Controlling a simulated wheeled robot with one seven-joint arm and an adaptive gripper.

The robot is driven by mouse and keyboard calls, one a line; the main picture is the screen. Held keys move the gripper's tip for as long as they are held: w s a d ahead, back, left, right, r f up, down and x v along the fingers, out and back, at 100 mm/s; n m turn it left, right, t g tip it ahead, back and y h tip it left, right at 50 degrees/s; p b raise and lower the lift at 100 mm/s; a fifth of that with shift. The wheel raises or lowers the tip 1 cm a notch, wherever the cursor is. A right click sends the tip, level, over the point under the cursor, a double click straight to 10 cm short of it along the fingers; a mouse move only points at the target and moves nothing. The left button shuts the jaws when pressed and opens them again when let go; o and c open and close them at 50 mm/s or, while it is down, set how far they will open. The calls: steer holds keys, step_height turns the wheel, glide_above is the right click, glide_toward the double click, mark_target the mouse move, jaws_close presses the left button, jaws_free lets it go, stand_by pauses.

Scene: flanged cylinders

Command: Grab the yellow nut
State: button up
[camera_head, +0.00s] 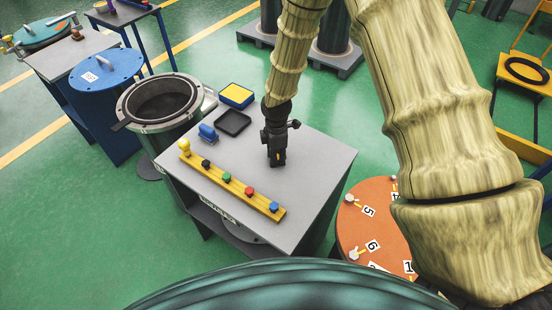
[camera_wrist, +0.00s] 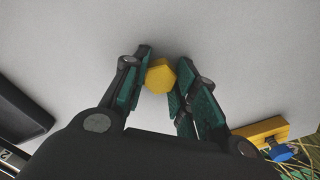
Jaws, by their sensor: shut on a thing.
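My gripper (camera_head: 278,161) points down low over the right part of the grey table top. In the wrist view the yellow nut (camera_wrist: 160,75) is a small six-sided piece between the two green-padded fingers, near their tips. The gripper is shut on it. Whether the nut touches the table or hangs just above it I cannot tell. In the head view the nut is mostly hidden by the fingers. A yellow bar (camera_head: 232,185) with a black, a green, a red and a blue nut lies along the table's front left edge.
A blue object (camera_head: 207,132), a black tray (camera_head: 233,122) and a yellow-topped box (camera_head: 237,95) stand at the table's back left. An open metal cylinder (camera_head: 158,101) is left of the table. An orange numbered disc (camera_head: 358,219) is to the right. The table's right part is clear.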

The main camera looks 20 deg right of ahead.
steer(key=shift+r, duration=0.15)
steer(key=shift+r+p, duration=1.45)
steer(key=shift+r, duration=0.4)
